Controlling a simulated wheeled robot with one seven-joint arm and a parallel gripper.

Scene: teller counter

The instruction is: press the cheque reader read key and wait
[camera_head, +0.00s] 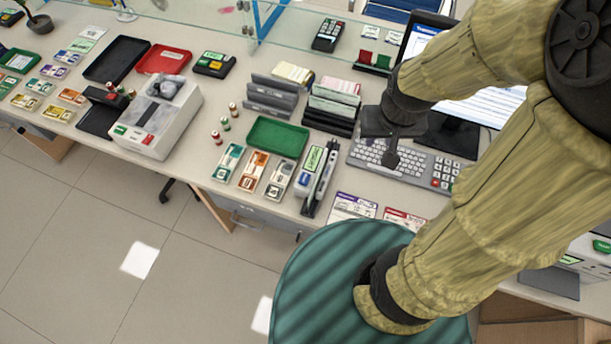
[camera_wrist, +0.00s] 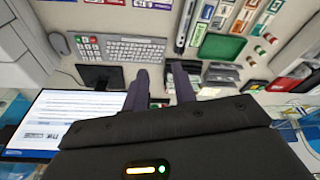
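A slim upright device with a long slot and a green-and-white label, which looks like the cheque reader (camera_head: 320,181), stands on the counter left of the keyboard. It also shows in the wrist view (camera_wrist: 186,27) as a narrow dark and white strip. I cannot make out its read key for certain. My gripper (camera_head: 390,160) hangs over the left part of the keyboard, to the right of the device and apart from it. In the wrist view my gripper (camera_wrist: 161,70) has its two dark fingers apart with nothing between them.
The keyboard (camera_head: 407,165) lies below my gripper, with a monitor (camera_head: 460,85) behind it. A green tray (camera_head: 277,137) and dark file racks (camera_head: 332,108) stand near the device. A grey machine (camera_head: 160,115) with red and green keys stands further left. A glass screen runs along the back.

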